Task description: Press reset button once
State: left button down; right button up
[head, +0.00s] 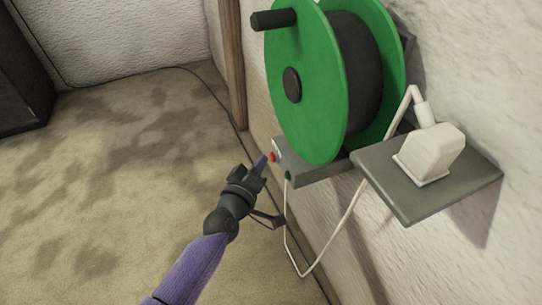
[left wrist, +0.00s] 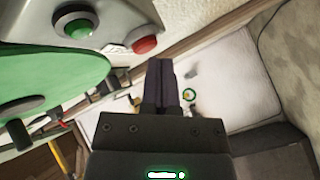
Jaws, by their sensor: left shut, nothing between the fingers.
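A grey control box (head: 310,168) sits on the wall below a green cable reel. It carries a red button (head: 272,157) and a green button (head: 288,175); I cannot read which is labelled reset. My right gripper is out of view.
The green reel (head: 310,85) with a dark crank handle (head: 273,20) juts out above the box. A grey shelf (head: 400,205) at right bears a white plug-like block (head: 430,152). A white cable (head: 330,245) hangs in a loop below. The floor (head: 110,180) at left is clear.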

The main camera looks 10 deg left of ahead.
pick_arm(q)
jog(key=shift+w+d, duration=0.1)
dwell(0.4)
jog(key=shift+w+d, duration=0.25)
jog(key=shift+d, duration=0.15)
dwell(0.3)
jog(key=shift+a, duration=0.1)
jog(key=shift+s+a, duration=0.5)
jog(key=shift+a, duration=0.2)
jog(key=s+a, duration=0.1)
jog(key=a, duration=0.1)
jog(key=s+a, duration=0.2)
dwell(0.4)
